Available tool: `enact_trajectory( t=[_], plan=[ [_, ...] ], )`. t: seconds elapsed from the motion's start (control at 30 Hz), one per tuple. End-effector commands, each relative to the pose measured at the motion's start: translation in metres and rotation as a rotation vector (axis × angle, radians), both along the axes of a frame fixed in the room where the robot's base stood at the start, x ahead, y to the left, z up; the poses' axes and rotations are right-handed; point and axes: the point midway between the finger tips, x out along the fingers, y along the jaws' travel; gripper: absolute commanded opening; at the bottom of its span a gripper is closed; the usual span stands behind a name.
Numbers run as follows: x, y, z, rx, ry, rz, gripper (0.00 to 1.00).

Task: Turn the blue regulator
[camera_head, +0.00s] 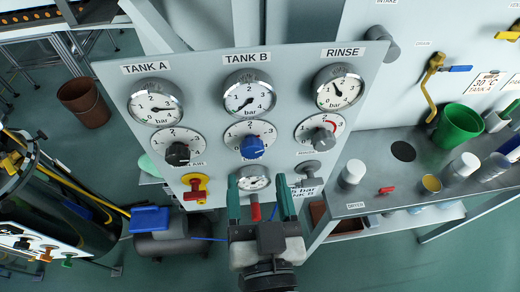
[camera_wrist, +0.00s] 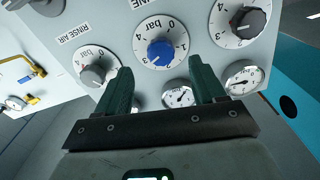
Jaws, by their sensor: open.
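The blue regulator (camera_head: 252,147) is a round knob on a white dial, in the TANK B column of the grey panel (camera_head: 222,105), below the TANK B gauge (camera_head: 248,94). My gripper (camera_head: 258,181) is open and empty in front of the panel, with its two green fingers spread lower in the picture than the knob. In the wrist view the blue regulator (camera_wrist: 160,53) shows beyond and between the fingertips of my gripper (camera_wrist: 162,72), clear of both. Its white pointer line points toward the lower left there.
A black knob (camera_head: 178,153) and a grey knob (camera_head: 322,139) flank the blue one. A red-and-yellow valve (camera_head: 195,188) is at the lower left of the panel. A small gauge (camera_head: 253,178) sits behind my fingers. A bench (camera_head: 402,172) with containers stands right.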

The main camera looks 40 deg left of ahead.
Motion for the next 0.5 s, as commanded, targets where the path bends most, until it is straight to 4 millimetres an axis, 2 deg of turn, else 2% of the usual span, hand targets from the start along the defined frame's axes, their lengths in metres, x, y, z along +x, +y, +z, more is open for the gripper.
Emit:
enact_trajectory(
  t=[0.2, 0.5],
  plan=[
    [0.026, 0.03, 0.003, 0.0, -0.002, 0.001, 0.69],
    [0.043, 0.049, 0.0, -0.001, 0.001, -0.001, 0.69]
  ],
)
